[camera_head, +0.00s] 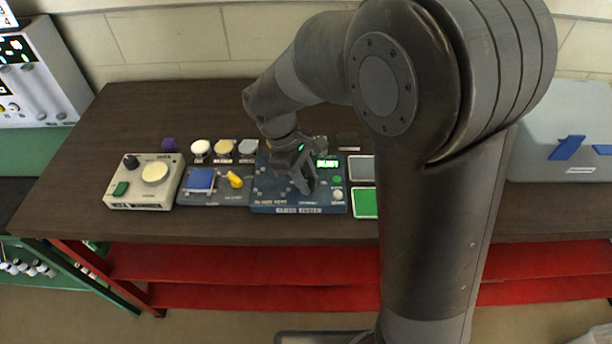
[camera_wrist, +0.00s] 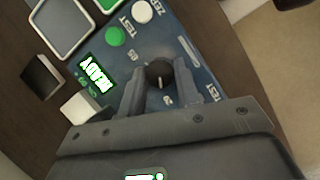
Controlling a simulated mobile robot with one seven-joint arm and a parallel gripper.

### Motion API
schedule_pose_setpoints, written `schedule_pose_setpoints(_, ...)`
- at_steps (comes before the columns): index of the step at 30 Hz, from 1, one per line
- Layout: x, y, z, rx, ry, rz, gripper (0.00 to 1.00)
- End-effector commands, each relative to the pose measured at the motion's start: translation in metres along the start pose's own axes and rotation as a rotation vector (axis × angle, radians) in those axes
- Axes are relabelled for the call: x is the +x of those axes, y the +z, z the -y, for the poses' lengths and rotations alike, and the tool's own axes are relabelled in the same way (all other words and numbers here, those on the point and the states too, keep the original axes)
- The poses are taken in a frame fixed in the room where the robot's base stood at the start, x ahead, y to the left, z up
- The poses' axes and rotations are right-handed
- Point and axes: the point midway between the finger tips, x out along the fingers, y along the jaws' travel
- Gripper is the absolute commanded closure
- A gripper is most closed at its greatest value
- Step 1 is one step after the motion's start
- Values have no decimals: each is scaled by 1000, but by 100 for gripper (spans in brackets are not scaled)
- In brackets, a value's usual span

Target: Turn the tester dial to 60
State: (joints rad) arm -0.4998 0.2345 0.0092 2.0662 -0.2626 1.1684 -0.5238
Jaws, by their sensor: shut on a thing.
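The blue tester (camera_head: 270,196) sits on the dark table, with a green lit display (camera_head: 328,164) at its upper right. In the wrist view, the tester panel (camera_wrist: 205,80) shows a round black dial (camera_wrist: 158,72) with a pale pointer line. My gripper (camera_wrist: 160,85) has its two fingers on either side of the dial and is shut on it. In the head view, my gripper (camera_head: 300,178) reaches down onto the tester and hides the dial. Scale marks beside the dial are partly hidden by the fingers and too small to read surely.
A green button (camera_wrist: 115,36) and a white button (camera_wrist: 141,11) are on the tester. A beige device (camera_head: 145,192) and a panel with a blue plate (camera_head: 200,180) and yellow lever (camera_head: 235,179) stand to the left. Trays, one green (camera_head: 365,203), lie close on the right.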

Motion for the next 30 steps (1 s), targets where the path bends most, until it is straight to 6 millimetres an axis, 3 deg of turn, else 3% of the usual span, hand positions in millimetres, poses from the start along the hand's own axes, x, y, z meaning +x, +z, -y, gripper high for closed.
schedule_pose_setpoints(11, 0, 0, -2, 121, -50, -1, 93)
schedule_pose_setpoints(30, 0, 1, -5, 655, -272, -1, 93)
